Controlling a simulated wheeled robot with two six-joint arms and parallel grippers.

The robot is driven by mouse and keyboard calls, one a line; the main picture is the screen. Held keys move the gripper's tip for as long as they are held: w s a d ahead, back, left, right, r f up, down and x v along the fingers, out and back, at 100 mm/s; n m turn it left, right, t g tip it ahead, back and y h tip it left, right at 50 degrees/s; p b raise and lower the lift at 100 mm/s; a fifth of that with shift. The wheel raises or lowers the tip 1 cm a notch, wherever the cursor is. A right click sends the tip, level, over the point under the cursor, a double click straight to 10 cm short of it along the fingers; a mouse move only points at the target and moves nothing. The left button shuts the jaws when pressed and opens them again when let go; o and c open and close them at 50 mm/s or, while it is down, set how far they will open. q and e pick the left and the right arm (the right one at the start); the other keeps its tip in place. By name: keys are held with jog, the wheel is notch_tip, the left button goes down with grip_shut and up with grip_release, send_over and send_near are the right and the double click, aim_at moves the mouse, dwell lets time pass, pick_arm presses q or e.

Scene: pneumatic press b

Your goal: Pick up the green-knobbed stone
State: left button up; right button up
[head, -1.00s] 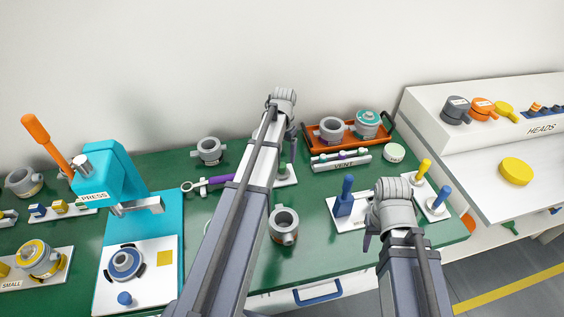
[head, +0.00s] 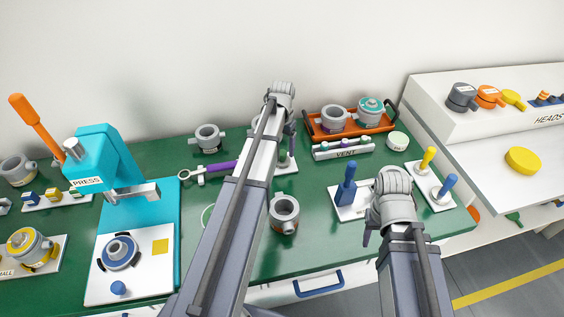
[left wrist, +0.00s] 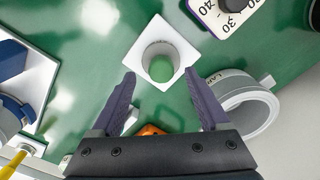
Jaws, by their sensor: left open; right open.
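In the left wrist view a white square base holds a round pale cup with a green top (left wrist: 162,68); this looks like the green-knobbed stone. In the head view a green knob (head: 283,157) shows on a white plate, partly hidden by my left arm. My left gripper (left wrist: 161,77) is open and empty, with its fingertips on either side of the green top's near side in the picture. I cannot tell the height gap. My right gripper (head: 369,237) is open near the front right of the table, beside the blue-handled block (head: 346,185).
A grey ring marked with large letters (left wrist: 245,108) lies close to the right finger. A dial (left wrist: 232,12) is at the top right. The orange tray (head: 350,131) stands behind, and the turquoise press (head: 110,170) is at left. A grey ring cup (head: 284,213) stands in front.

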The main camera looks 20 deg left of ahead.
aim_at(282, 152)
pick_arm(q)
notch_tip(282, 152, down, 4)
jog(key=b, duration=0.2)
jog(key=shift+w+r+b, duration=0.1)
jog(key=shift+b, duration=0.3)
pick_arm(e)
notch_tip(282, 152, down, 4)
jog(key=shift+r, duration=0.15)
pick_arm(q)
jog(key=shift+r, duration=0.1)
pick_arm(e)
jog(key=shift+r, duration=0.1)
pick_arm(q)
jog(key=shift+c, duration=0.4)
grip_shut()
